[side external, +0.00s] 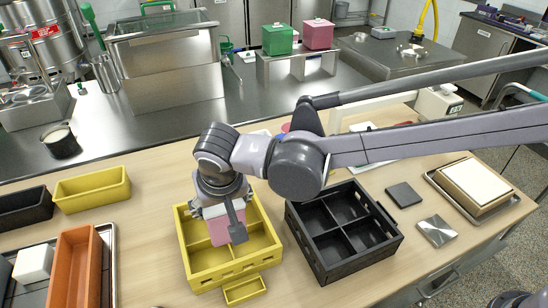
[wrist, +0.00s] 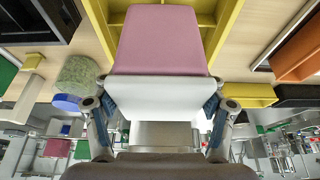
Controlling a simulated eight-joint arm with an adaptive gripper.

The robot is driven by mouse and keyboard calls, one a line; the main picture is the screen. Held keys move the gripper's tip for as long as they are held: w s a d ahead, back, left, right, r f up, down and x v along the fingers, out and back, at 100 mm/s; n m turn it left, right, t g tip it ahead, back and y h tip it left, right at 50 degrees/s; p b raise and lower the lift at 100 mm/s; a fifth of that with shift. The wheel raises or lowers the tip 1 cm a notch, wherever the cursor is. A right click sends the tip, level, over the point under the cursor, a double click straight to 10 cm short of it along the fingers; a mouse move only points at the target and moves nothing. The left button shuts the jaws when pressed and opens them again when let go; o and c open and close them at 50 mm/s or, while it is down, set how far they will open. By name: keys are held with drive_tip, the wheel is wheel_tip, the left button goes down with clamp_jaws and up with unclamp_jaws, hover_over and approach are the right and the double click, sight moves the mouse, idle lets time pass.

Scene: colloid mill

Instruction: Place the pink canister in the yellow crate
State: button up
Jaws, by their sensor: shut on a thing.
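My gripper (wrist: 160,103) is shut on the pink canister (wrist: 160,40), gripping it at its white upper part in the wrist view. In the side view the pink canister (side external: 219,230) hangs upright below my gripper (side external: 222,205), within the outline of the yellow crate (side external: 213,278). The crate has divided compartments, and its walls also show behind the canister in the wrist view (wrist: 228,22). I cannot tell whether the canister's bottom touches the crate floor. My gripper and wrist hide part of the canister and the crate's back.
A black divided crate (side external: 322,268) stands just right of the yellow one. A small yellow bin (side external: 95,190) and an orange bin (side external: 72,270) are on the left. A green box (side external: 277,40) and another pink box (side external: 317,34) sit on a rear stand.

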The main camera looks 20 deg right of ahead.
drive_tip(key=shift+a+f, duration=0.15)
drive_tip(key=shift+f, duration=1.95)
drive_tip(key=shift+f, duration=0.1)
drive_tip(key=o, duration=1.7)
